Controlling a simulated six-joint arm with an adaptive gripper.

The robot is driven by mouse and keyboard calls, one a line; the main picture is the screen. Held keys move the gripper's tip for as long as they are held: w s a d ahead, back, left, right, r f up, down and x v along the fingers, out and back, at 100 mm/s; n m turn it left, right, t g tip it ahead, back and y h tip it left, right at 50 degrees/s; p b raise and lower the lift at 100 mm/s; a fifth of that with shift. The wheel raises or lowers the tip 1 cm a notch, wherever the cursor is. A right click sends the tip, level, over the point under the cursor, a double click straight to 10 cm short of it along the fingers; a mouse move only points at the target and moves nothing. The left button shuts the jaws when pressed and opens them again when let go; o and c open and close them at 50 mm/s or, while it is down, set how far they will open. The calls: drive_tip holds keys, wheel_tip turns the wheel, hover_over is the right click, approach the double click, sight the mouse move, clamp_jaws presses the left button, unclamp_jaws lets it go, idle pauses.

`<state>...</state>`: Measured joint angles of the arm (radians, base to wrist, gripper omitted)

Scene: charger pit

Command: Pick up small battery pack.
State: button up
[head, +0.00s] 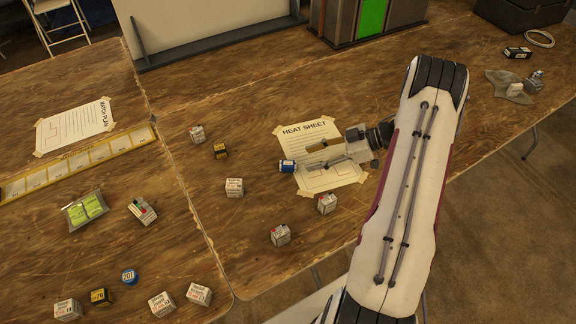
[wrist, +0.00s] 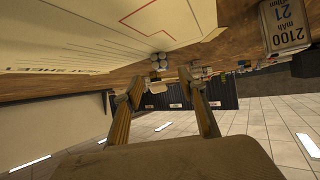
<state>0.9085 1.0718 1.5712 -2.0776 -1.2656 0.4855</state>
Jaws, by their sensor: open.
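A small blue pack with a pale end (head: 288,166) lies on the wooden table at the left edge of the heat sheet. It looks like the small battery pack; its label is too small to read. My gripper (head: 304,159) is low over the sheet, pointing left, its two fingers apart and empty. The pack is just beyond the fingertips, nearest the lower finger. The wrist view is upside down. It shows my open gripper (wrist: 158,88) and, ahead of the fingers, a small cluster of silver round ends (wrist: 158,61), apparently the same pack.
Small labelled boxes stand around, including one (head: 327,203) below my gripper and one (head: 234,187) to the left. A box marked 2100 mAh (wrist: 285,25) is at the upper right in the wrist view. The heat sheet (head: 345,185) lies flat. Bare table surrounds the pack's left side.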

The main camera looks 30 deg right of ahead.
sight(295, 163)
drive_tip(key=shift+s+f, duration=0.2)
drive_tip(key=shift+s, duration=0.05)
drive_tip(key=shift+x, duration=1.35)
drive_tip(key=shift+a, duration=0.15)
drive_tip(key=shift+x, duration=2.5)
drive_tip(key=shift+w+r, duration=0.1)
drive_tip(key=shift+w, duration=0.05)
clamp_jaws()
